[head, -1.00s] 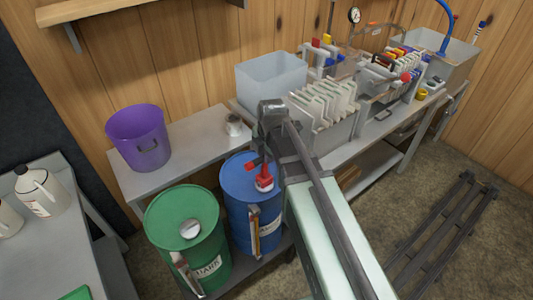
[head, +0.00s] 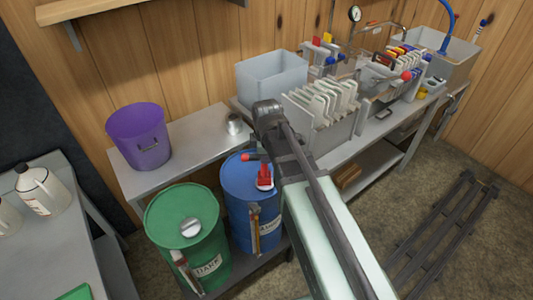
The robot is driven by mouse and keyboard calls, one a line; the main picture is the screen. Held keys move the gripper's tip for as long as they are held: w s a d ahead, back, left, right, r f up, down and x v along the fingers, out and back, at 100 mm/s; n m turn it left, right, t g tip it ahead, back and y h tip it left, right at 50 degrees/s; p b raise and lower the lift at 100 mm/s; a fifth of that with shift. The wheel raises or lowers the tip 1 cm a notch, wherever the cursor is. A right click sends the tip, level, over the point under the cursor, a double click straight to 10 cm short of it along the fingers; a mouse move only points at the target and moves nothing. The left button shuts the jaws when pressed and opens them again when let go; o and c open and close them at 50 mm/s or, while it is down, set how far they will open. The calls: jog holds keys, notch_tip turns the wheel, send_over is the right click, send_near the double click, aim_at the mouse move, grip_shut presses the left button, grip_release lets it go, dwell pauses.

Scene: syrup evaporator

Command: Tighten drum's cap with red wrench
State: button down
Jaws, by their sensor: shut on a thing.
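The blue drum (head: 238,187) stands upright, with its lid partly covered by my arm. The red wrench (head: 264,178) is at the white cap (head: 265,187) on the blue drum's lid, and a red end points left. My gripper (head: 266,160) is over the lid at the wrench and shut on it; my arm hides much of the jaws. A green drum (head: 180,212) with a pale cap (head: 190,227) stands to the left.
A purple bucket (head: 138,139) and a small metal cup (head: 234,124) are on the shelf behind the drums. A filter press (head: 325,105) and grey bin (head: 270,75) stand behind right. White jugs (head: 42,190) are at left.

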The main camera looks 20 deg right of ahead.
jog(key=m, duration=0.4)
jog(key=shift+a, duration=0.2)
jog(key=shift+m, duration=0.3)
jog(key=m, duration=0.3)
jog(key=shift+w+a+g+h, duration=0.1)
jog(key=shift+a+g+h, duration=0.05)
jog(key=shift+g+h, duration=0.2)
jog(key=shift+m, duration=1.2)
jog(key=m, duration=0.5)
jog(key=shift+w+a+g, duration=0.1)
jog(key=shift+a+g, duration=0.05)
jog(key=shift+g, duration=0.2)
